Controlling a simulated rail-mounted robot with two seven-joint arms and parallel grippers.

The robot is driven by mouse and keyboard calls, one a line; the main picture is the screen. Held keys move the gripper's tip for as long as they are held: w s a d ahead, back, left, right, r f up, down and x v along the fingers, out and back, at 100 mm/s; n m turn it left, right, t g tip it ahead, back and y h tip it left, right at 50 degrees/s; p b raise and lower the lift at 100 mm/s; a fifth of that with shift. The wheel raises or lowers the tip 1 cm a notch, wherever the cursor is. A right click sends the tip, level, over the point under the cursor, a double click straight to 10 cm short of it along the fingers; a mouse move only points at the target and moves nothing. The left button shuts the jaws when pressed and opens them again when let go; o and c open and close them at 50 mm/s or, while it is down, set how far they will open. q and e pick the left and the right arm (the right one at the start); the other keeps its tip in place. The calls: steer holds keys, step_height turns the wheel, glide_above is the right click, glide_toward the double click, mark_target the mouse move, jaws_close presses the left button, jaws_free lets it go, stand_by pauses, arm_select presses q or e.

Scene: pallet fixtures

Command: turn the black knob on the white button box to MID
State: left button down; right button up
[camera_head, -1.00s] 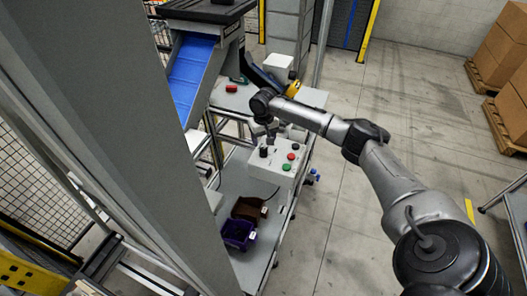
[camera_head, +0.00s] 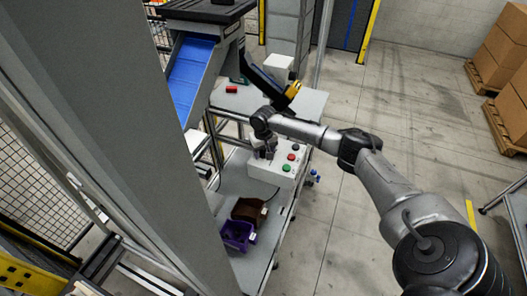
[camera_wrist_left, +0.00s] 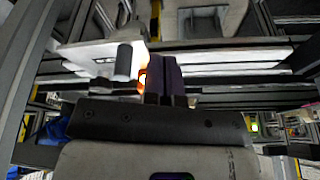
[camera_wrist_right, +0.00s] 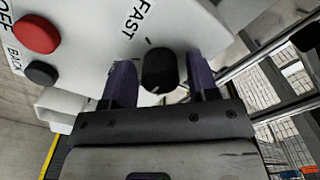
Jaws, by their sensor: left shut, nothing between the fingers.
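The white button box (camera_head: 268,172) stands on the cart, with red, green and black buttons on its top face. The black knob (camera_wrist_right: 159,70) is close up in the right wrist view, near the printed word FAST; a small pale mark shows on it. My right gripper (camera_wrist_right: 161,75) is open, with one finger on each side of the knob and a narrow gap at each side. In the head view my right gripper (camera_head: 267,150) is over the knob end of the box and largely hides the knob. My left gripper (camera_wrist_left: 165,70) is shut and empty, away from the box.
A purple bin (camera_head: 238,235) and a brown bin (camera_head: 249,211) sit on the cart in front of the box. A blue chute (camera_head: 190,75) and a red item (camera_head: 231,89) are behind.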

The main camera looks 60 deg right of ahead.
steer(key=c, duration=0.8)
steer(key=shift+r+p, duration=0.15)
steer(key=shift+p, duration=0.3)
steer(key=m+p, duration=0.7)
steer(key=p, duration=0.3)
steer(key=shift+a+r+p, duration=0.1)
steer(key=shift+r+p, duration=0.05)
steer(key=shift+p, duration=0.2)
steer(key=m+p, duration=0.2)
steer(key=m, duration=0.2)
steer(key=shift+f+p, duration=0.2)
steer(key=shift+p, duration=0.2)
steer(key=shift+m, duration=0.5)
steer(key=o, duration=0.9)
steer(key=shift+f, duration=0.1)
